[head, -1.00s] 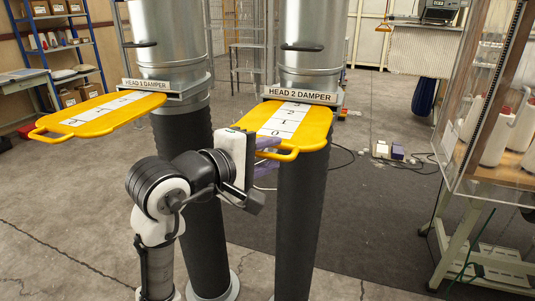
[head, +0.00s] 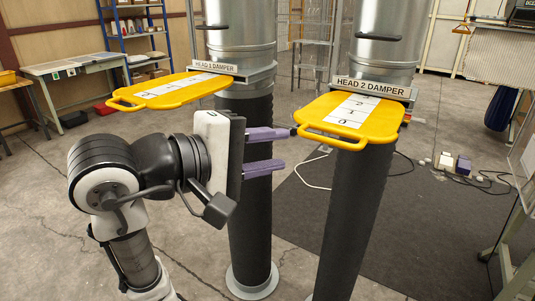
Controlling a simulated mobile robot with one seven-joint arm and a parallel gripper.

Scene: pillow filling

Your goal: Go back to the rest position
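My gripper (head: 288,148) is open, its two purple fingers spread one above the other with nothing between them. It points right, in front of the left dark column. The yellow slide plate of the head 2 damper (head: 352,117), with a white numbered strip, lies to its right. The upper fingertip shows close to this plate's handle (head: 330,141); I cannot tell if they touch. The head 1 damper's yellow plate (head: 170,90) sticks out to the left, above and behind my arm. Both plates sit below labelled metal ducts.
The left dark column (head: 243,200) and right dark column (head: 352,210) stand close to my arm. A workbench (head: 85,66) and blue shelf (head: 138,36) are at the back left. Small boxes and cables (head: 455,164) lie on the floor at right.

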